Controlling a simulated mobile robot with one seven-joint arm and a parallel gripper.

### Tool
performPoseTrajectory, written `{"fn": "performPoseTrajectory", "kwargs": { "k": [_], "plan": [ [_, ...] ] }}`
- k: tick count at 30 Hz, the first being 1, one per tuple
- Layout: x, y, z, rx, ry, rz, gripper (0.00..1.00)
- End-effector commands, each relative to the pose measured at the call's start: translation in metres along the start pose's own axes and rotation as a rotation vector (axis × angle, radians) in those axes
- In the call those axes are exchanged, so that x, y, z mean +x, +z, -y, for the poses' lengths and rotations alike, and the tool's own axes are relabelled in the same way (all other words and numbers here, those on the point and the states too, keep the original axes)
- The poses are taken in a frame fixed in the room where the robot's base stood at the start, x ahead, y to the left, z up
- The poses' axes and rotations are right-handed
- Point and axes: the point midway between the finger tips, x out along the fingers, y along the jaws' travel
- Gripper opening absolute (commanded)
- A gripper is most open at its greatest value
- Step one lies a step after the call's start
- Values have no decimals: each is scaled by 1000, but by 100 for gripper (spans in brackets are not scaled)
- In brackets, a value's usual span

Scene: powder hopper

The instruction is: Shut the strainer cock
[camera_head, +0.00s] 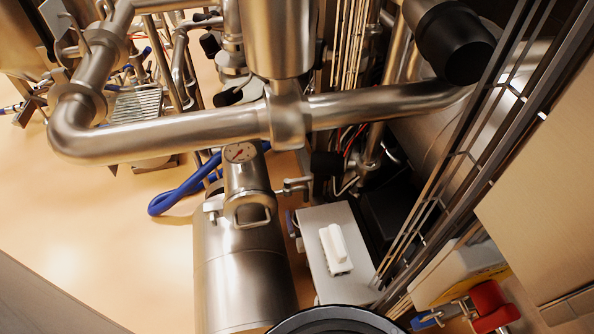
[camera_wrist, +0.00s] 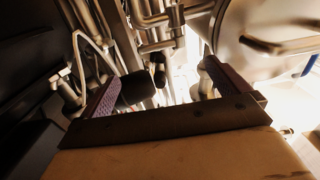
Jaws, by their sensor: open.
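I cannot tell for sure which fitting is the strainer cock. In the head view a small steel fitting (camera_head: 293,187) sticks out to the right from the neck of an upright steel vessel (camera_head: 240,265) with a round gauge (camera_head: 239,152). A red handle (camera_head: 490,303) and a blue handle (camera_head: 427,320) show at the lower right. My gripper (camera_wrist: 158,82) shows in the wrist view, open, its two fingers wide apart. A dark cylindrical knob (camera_wrist: 133,89) appears beside the left finger; contact cannot be told. Nothing is visibly held.
A thick steel pipe (camera_head: 190,132) crosses the upper head view. A grey box with a white switch (camera_head: 336,248) stands right of the vessel. Dark rails (camera_head: 465,150) run diagonally at right. Tan floor (camera_head: 110,235) is clear at left. A large steel body (camera_wrist: 265,30) lies upper right in the wrist view.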

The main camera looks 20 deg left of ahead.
Motion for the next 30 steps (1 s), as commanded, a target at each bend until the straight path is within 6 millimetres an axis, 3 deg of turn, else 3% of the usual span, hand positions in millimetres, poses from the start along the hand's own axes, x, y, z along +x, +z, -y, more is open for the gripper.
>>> {"fn": "performPoseTrajectory", "kwargs": {
  "k": [21, 30],
  "plan": [
    [116, -1, 1, 3, 1, -5, 100],
    [135, -1, 1, 1, 1, -3, 100]
  ]
}}
